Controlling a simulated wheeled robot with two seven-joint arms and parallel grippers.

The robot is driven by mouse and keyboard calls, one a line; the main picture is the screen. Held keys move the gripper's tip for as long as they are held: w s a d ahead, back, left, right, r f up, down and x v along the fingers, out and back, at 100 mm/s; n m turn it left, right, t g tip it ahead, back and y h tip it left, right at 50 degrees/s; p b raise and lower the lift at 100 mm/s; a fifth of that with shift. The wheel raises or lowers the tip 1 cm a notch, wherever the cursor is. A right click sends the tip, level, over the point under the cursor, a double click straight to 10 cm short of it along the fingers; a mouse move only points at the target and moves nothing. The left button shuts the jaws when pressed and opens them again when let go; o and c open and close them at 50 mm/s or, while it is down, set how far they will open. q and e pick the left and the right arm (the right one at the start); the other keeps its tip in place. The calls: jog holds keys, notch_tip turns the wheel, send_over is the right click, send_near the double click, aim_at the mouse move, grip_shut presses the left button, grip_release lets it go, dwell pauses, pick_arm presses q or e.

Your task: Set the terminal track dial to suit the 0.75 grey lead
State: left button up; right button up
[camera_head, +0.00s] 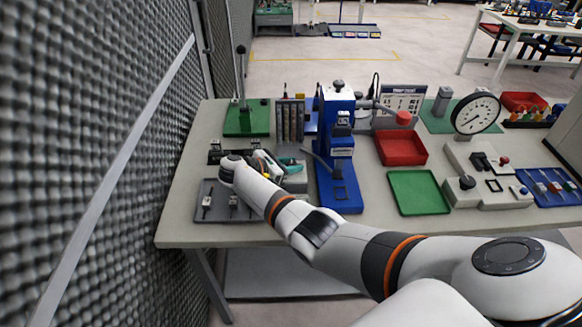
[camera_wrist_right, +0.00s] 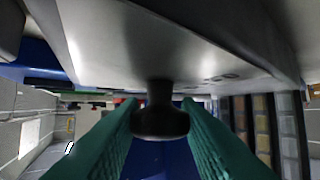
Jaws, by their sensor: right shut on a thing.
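My right arm reaches across the bench to the left side, and its gripper (camera_head: 288,163) with teal fingers is beside the tall blue press (camera_head: 338,160). In the right wrist view the two ribbed teal fingers (camera_wrist_right: 162,135) stand on either side of a dark round knob (camera_wrist_right: 160,122), shut on it. The knob sits on a short stem against a pale grey housing (camera_wrist_right: 150,45). Its marks and setting cannot be read. I cannot tell any grey lead apart from other things. My left gripper is not in view.
A dark tray (camera_head: 215,213) with small tools lies at the bench's front left. A red tray (camera_head: 402,149), a green tray (camera_head: 413,208), a round gauge (camera_head: 475,113) and a grey fixture (camera_head: 462,192) stand to the right. A mesh wall (camera_head: 80,140) borders the left.

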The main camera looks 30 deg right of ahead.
dwell(0.3)
jog(key=o, duration=1)
jog(key=shift+c, duration=0.2)
jog(key=b+v, duration=0.1)
jog(key=v, duration=1.1)
jog(key=shift+b, duration=0.35)
